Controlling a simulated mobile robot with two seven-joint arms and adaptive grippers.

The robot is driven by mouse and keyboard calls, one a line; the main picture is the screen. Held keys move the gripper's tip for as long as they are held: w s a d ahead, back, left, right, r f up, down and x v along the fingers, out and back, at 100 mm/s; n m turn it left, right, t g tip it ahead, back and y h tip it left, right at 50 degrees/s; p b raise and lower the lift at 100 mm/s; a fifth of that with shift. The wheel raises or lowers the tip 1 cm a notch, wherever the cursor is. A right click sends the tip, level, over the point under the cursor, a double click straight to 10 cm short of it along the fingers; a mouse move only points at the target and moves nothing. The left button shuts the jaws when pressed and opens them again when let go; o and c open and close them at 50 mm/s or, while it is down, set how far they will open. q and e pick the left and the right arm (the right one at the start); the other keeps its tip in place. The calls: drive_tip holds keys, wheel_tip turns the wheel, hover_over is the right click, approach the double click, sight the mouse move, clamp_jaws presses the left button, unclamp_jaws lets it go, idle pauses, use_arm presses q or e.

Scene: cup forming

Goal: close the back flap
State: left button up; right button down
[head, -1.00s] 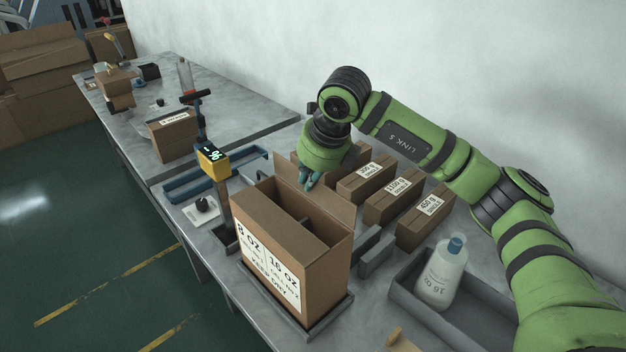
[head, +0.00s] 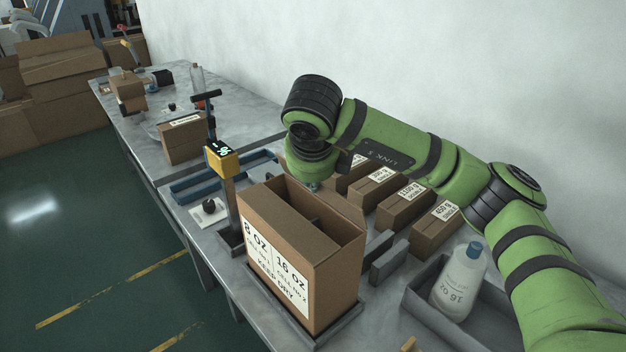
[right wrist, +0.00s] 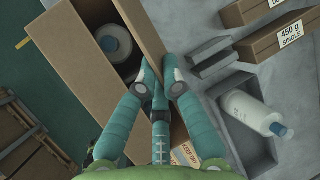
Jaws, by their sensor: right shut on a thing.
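The open brown carton (head: 300,265) stands on the bench with its printed label facing the front. A divider splits its dark inside. The back flap (head: 343,205) stands raised along the far edge. My right gripper (head: 313,186) is at this flap, mostly hidden by its own wrist in the head view. In the right wrist view my right gripper (right wrist: 160,78) has its teal fingers closed on the edge of the brown flap (right wrist: 143,32). A round pale item (right wrist: 115,42) shows inside the carton. My left gripper is not in view.
Small labelled boxes (head: 407,208) stand in a row behind the carton, near the wall. A grey tray (head: 425,312) with a white bottle (head: 458,280) is to the right. A yellow display post (head: 222,160) stands close at the carton's left.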

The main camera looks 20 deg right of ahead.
drive_tip(key=c, duration=1.4)
unclamp_jaws()
drive_tip(key=shift+o, duration=0.2)
drive_tip(key=v, duration=1.2)
